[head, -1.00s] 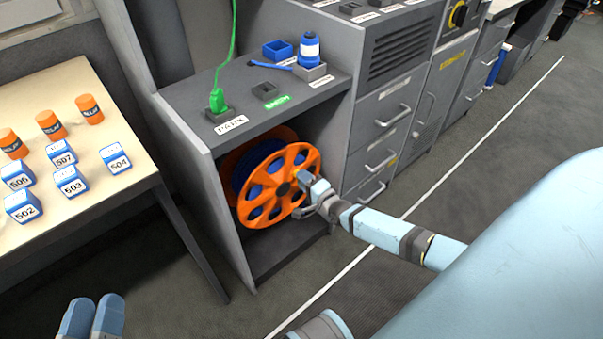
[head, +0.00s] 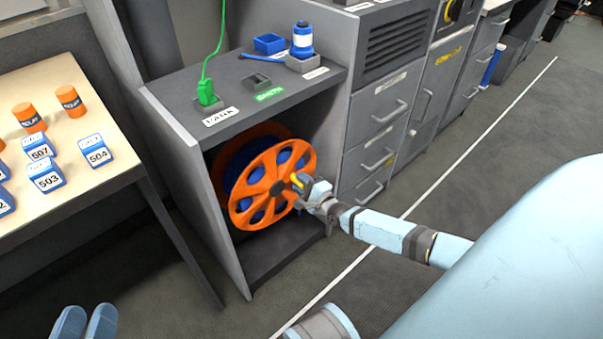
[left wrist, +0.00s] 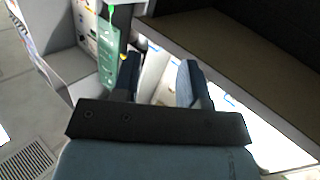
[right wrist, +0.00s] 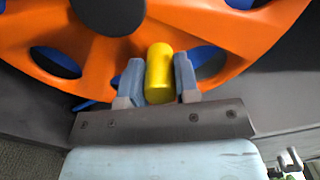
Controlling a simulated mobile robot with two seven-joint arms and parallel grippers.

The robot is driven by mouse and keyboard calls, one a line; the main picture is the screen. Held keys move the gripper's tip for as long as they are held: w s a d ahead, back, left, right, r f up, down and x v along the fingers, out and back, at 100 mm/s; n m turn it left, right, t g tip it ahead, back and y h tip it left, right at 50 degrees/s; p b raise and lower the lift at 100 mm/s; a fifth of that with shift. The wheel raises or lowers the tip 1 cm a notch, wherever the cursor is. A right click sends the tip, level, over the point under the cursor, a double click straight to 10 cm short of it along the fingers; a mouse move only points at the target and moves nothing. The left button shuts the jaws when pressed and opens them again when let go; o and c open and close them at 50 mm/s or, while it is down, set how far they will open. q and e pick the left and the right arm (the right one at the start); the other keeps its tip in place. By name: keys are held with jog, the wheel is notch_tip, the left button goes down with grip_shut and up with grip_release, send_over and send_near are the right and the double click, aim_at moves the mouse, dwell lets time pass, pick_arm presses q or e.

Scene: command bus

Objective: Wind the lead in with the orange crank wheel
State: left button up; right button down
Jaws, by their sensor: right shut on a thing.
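The orange crank wheel (head: 262,192) is the face of a reel in the open bay of the grey cabinet. Blue lead (head: 233,160) shows wound behind it and through its openings. My right gripper (head: 300,184) is at the wheel's right side. In the right wrist view, my right gripper (right wrist: 158,80) is shut on the wheel's yellow handle (right wrist: 160,72), with a finger on each side. The green lead (head: 213,50) hangs from above to a green plug (head: 207,92) in the cabinet-top socket marked PARK. My left gripper (left wrist: 157,80) is open and empty, apart from the wheel.
A socket marked EARTH (head: 256,81) and a blue-and-white bottle (head: 302,42) stand on the cabinet top. A table (head: 100,165) at left holds orange cans and numbered blue blocks. Drawers with handles (head: 376,158) stand right of the bay. The floor in front is clear.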

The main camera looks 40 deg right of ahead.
jog(key=c, duration=0.8)
grip_release()
jog(key=shift+c, duration=0.2)
jog(key=shift+s, duration=0.3)
pick_arm(q)
jog(key=shift+n+t, duration=0.6)
jog(key=shift+n, duration=0.1)
jog(key=r+p, duration=0.2)
jog(key=p, duration=0.1)
jog(key=r+p, duration=0.1)
jog(key=r, duration=0.1)
jog(key=shift+s, duration=0.35)
pick_arm(e)
jog(key=s+d, duration=0.1)
jog(key=s, duration=1.2)
jog(key=shift+s, duration=0.1)
